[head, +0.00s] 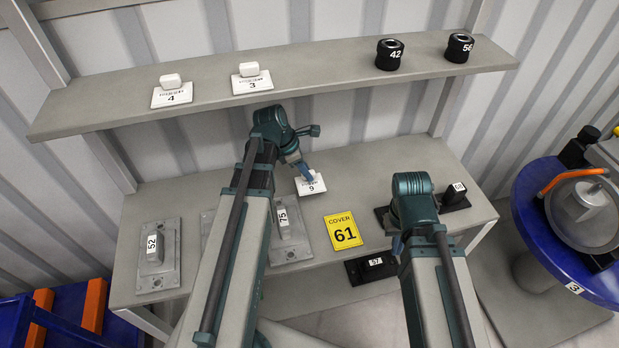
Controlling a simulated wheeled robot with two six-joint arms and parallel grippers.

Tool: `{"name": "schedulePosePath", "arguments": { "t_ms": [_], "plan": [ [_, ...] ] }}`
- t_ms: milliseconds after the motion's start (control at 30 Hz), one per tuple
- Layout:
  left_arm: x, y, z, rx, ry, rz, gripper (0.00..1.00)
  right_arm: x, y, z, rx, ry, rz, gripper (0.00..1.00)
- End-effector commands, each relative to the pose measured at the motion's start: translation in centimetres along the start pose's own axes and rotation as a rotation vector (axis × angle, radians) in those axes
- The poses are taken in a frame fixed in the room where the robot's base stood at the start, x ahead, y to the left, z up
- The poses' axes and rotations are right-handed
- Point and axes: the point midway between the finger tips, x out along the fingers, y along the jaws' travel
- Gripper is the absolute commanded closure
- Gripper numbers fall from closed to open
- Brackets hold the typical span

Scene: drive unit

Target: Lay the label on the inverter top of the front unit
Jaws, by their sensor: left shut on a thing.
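My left gripper (304,170) is above the grey bench, shut on a white label (311,185) marked 9. The label is tilted, and the fingers cover part of its upper side. I cannot tell whether it touches the bench. My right gripper (397,244) is low near the bench's front edge, partly hidden behind its own arm, so its jaws are unclear. At the right, a blue round table (532,205) with a tag 3 carries a grey round unit (585,200) with an orange bar. I cannot make out an inverter top for certain.
The upper shelf (330,70) holds white labels 4 (172,97) and 3 (251,83) and black caps 42 (389,54) and 56 (459,47). The bench (200,195) holds grey plate 52 (158,262), part 75 (288,235), yellow cover 61 (343,231) and black part 58 (456,193).

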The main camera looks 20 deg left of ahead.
Motion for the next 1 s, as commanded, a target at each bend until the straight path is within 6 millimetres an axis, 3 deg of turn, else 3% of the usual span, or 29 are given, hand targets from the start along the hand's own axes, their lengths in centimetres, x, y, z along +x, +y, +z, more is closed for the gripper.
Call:
{"name": "schedulePosePath", "arguments": {
  "t_ms": [100, 333, 800, 833, 967, 1000],
  "plan": [
    [0.6, 0.0, 1.2, 0.002, -0.001, -0.001, 1.00, 0.1, 0.0, 0.0, 0.000, 0.000, 0.000, 1.00],
    [3.7, 0.0, -0.4, 0.000, 0.000, 0.000, 1.00, 3.5, -0.3, -0.2, 0.000, 0.000, 0.000, 1.00],
    [4.1, 0.0, -0.6, 0.000, 0.000, 0.000, 1.00, 4.0, -0.4, -0.2, 0.000, 0.000, 0.000, 1.00],
    [3.9, 0.0, -0.6, 0.000, 0.000, 0.000, 0.71, 3.8, -0.4, -0.2, 0.000, 0.000, 0.000, 1.00],
    [3.9, 0.0, -0.5, 0.000, 0.000, 0.000, 0.47, 3.8, -0.4, -0.2, 0.000, 0.000, 0.000, 1.00],
    [3.9, 0.0, -0.5, 0.000, 0.000, 0.000, 0.46, 3.8, -0.4, -0.2, 0.000, 0.000, 0.000, 1.00]
  ]
}}
